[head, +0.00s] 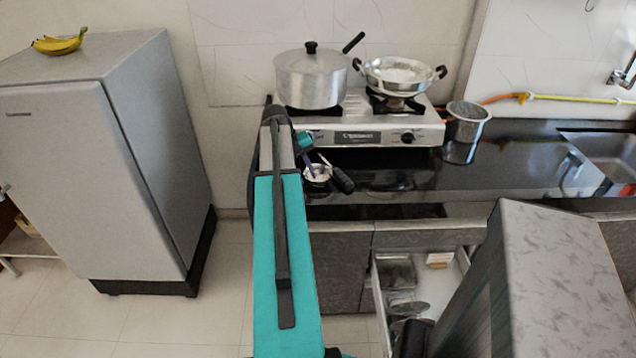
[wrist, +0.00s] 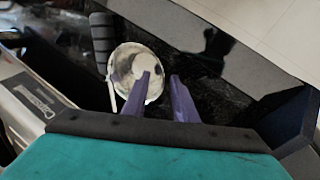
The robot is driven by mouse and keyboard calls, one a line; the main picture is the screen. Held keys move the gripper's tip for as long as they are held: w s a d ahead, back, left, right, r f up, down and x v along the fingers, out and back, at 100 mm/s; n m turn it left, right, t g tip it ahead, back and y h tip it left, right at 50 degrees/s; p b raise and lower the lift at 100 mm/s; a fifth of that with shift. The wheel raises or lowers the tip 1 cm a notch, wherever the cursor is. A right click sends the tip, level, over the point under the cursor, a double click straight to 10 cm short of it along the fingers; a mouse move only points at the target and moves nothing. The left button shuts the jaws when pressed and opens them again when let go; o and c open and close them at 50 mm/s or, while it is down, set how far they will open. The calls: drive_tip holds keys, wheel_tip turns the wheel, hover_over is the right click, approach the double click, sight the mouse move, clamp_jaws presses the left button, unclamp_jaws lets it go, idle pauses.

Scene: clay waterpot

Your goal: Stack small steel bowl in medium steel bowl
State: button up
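A small round steel bowl (head: 317,177) sits on the dark counter in front of the stove. It also shows in the wrist view (wrist: 126,62), with a pale round bottom; I cannot tell whether it is the small or the medium one. I cannot make out a second bowl of this kind for certain. My gripper (head: 316,163) is over this bowl with its purple fingers (wrist: 160,88) apart. In the wrist view one finger overlaps the bowl's inside and the other is right of its rim. Nothing is visibly held, and contact with the rim cannot be told.
A black-handled object (head: 342,180) lies close beside the bowl. The stove (head: 372,133) behind carries a lidded pot (head: 311,80) and a two-handled pan (head: 400,80). A steel pot (head: 467,124) stands right of it. An open drawer (head: 382,310) with several utensils juts out below.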

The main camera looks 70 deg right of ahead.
drive_tip(key=shift+f, duration=0.2)
idle(0.5)
clamp_jaws()
